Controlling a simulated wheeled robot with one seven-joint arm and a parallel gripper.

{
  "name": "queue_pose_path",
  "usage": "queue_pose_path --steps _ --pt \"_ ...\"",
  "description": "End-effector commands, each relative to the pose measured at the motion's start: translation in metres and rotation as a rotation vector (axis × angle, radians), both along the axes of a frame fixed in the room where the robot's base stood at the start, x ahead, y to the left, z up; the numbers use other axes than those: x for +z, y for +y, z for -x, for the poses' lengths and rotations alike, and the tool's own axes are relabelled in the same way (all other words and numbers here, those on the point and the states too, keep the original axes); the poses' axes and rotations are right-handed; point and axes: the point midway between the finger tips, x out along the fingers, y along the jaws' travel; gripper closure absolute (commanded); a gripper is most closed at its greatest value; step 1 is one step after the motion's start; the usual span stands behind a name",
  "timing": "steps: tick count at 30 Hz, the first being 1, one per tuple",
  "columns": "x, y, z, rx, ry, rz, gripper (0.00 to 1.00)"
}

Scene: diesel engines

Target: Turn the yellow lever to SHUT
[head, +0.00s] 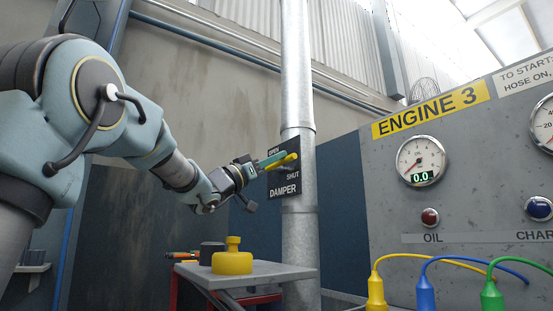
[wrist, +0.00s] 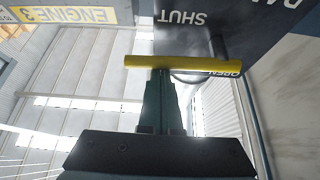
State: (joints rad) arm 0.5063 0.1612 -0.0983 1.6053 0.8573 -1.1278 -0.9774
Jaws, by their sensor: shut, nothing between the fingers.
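The yellow lever (head: 284,161) is on a black DAMPER plate (head: 285,189) fixed to a silver pipe. OPEN is at the plate's upper left and SHUT lower right. In the wrist view, the lever (wrist: 205,65) lies across the picture; its right end is beside the word OPEN, and SHUT is above it, off the bar. My gripper (head: 275,160) is shut and empty, its teal fingers at the lever. In the wrist view, my gripper's tips (wrist: 161,72) meet the middle of the bar's near edge; I cannot tell whether they touch. The lever's pivot is not clearly visible.
The silver pipe (head: 298,80) stands behind the plate. A grey table (head: 285,270) below holds a yellow knobbed object (head: 232,258). The ENGINE 3 panel (head: 375,160) with gauges is at right, with coloured cables in front. The space around my forearm looks clear.

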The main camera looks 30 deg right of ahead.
Motion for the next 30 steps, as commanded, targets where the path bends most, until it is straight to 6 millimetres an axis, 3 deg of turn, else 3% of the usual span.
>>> queue_pose_path --steps 8,21,30 --pt "-0.002 0.004 0.0 0.0 0.001 0.0 1.0" --pt "-0.042 0.07 0.004 0.003 0.002 0.0 1.0" --pt "-0.055 0.093 0.006 0.001 0.001 0.0 1.0"
